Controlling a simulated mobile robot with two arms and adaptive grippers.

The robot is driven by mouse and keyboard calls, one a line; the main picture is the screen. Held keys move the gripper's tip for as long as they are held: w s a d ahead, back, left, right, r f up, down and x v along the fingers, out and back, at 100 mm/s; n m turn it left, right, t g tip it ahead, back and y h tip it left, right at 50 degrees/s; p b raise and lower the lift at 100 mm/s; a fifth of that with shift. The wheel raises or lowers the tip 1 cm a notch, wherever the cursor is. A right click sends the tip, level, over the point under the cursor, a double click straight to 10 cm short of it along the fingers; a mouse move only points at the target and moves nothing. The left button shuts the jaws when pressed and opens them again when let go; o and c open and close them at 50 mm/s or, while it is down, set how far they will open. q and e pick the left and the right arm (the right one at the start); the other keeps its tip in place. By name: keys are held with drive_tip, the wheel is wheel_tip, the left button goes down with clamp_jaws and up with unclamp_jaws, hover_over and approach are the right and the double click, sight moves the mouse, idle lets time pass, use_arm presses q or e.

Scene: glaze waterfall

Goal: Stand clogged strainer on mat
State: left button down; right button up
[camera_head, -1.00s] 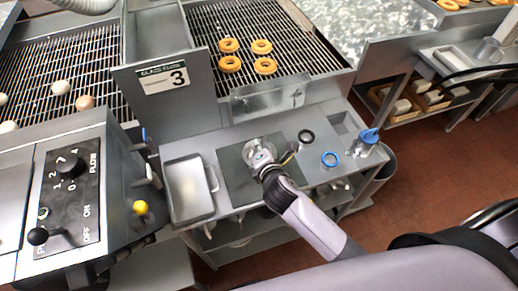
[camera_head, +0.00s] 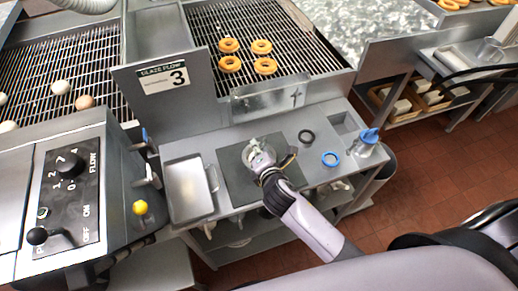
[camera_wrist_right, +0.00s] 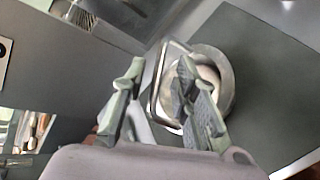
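The metal strainer (camera_wrist_right: 222,78) is a round cup with a squared loop handle and pale material inside. In the right wrist view it is on the dark mat (camera_wrist_right: 262,125), and it appears upright. The mat also shows in the head view (camera_head: 237,184). My right gripper (camera_wrist_right: 158,98) is open, its two fingers apart. One finger overlaps the strainer's rim and handle in the picture; I cannot tell whether it touches. In the head view my right gripper (camera_head: 259,148) is over the mat and hides most of the strainer. My left gripper is not in view.
A metal tray (camera_head: 189,190) stands left of the mat. The mat's front part is clear.

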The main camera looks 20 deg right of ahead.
drive_tip(key=b+v, duration=0.1)
drive_tip(key=v, duration=1.1)
drive_tip(key=shift+r, duration=0.1)
